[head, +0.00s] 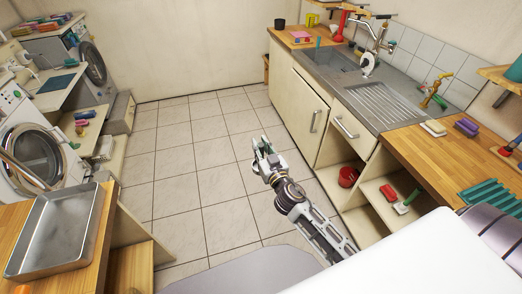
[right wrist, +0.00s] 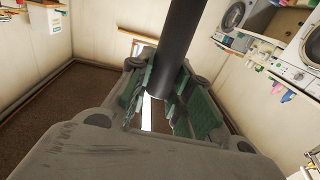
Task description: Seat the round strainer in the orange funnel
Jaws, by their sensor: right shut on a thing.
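My right gripper (head: 263,150) is out over the tiled floor, in the middle of the head view. In the right wrist view its green-padded fingers (right wrist: 170,100) are shut on a dark, smooth cylinder (right wrist: 184,38) that runs out of the top of the picture. I cannot tell what this cylinder belongs to, and it hardly shows in the head view. I cannot make out the round strainer or the orange funnel for certain. A small orange patch (head: 22,289) shows at the bottom left edge, too cut off to name. My left gripper is out of view.
A metal tray (head: 58,232) lies on the wooden top at left. A sink (head: 335,68) with drainer (head: 378,103) and wooden worktop (head: 425,150) runs along the right. A red pot (head: 348,177) stands on the shelf below. Washing machines (head: 32,155) stand at left. The floor (head: 200,140) is clear.

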